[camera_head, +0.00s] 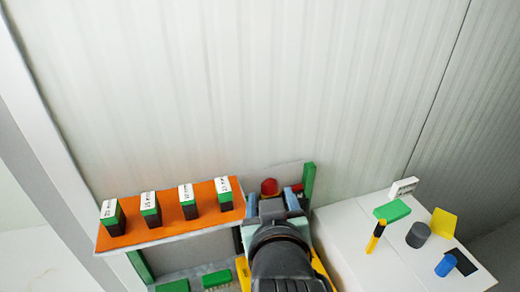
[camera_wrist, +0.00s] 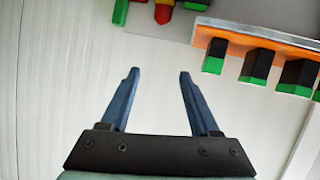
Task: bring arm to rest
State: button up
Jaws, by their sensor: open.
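My gripper (camera_head: 272,203) is at the lower middle of the head view, with my dark arm behind it. In the wrist view my gripper (camera_wrist: 159,74) shows two blue fingers spread apart with nothing between them. Only the pale ribbed wall (camera_wrist: 60,90) is behind the fingers there. A red round thing (camera_head: 269,187) shows just past the fingers in the head view. I cannot tell whether the gripper touches it there; in the wrist view the red thing (camera_wrist: 163,13) is at the top, apart from the fingers.
An orange shelf (camera_head: 158,229) to the left bears several green and dark labelled blocks. A white box or table (camera_head: 345,235) to the right bears a grey cylinder (camera_head: 418,235), a blue cylinder (camera_head: 446,265), a green block (camera_head: 392,211) and a yellow piece (camera_head: 443,223). Green parts (camera_head: 172,286) lie below the shelf.

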notch_tip(320, 180, up, 20)
jog(key=s+m+t+b, duration=0.1)
jog(key=s+t+b, duration=0.1)
jog(key=t, duration=0.6)
jog(key=s+a+r+t, duration=0.1)
jog(key=s+r+t, duration=0.2)
jog(key=r, duration=0.4)
jog(key=s+r+m+t, duration=0.1)
jog(key=s+r+t, duration=0.1)
jog(key=s+r, duration=0.3)
notch_tip(320, 180, up, 2)
jog(key=shift+s+a+t, duration=0.3)
jog(key=shift+a+t, duration=0.1)
